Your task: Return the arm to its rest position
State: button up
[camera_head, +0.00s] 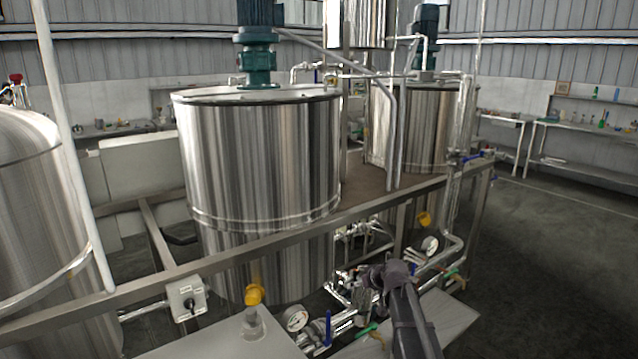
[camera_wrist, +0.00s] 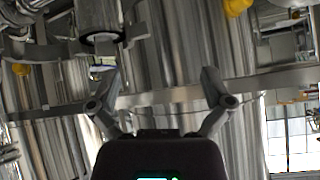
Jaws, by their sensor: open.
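My gripper (camera_wrist: 160,74) shows in the wrist view with its two fingers spread apart and nothing between them. Steel tank walls and a frame beam lie beyond the fingers; I cannot tell how far off they are. In the head view my dark arm (camera_head: 405,315) reaches up from the bottom edge, right of centre. Its far end is in front of the pipework below the tanks. The fingers cannot be made out in the head view.
A large steel tank (camera_head: 262,150) stands in the middle, with a second tank (camera_head: 432,130) behind right. A steel rail (camera_head: 235,252) crosses in front. A pressure gauge (camera_head: 296,318) and a switch box (camera_head: 187,298) are near the arm. Open floor (camera_head: 560,250) lies to the right.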

jog(key=s+d+f+m+g+h+p, duration=0.1)
jog(key=s+g, duration=0.3)
jog(key=s, duration=1.1)
jog(key=s+d+m+g+h+p, duration=0.2)
jog(key=s+m+g+h, duration=0.1)
jog(key=s, duration=1.2)
jog(key=shift+s+f+g+h, duration=0.3)
jog(key=shift+f+g+h, duration=0.05)
jog(key=shift+g+h, duration=0.05)
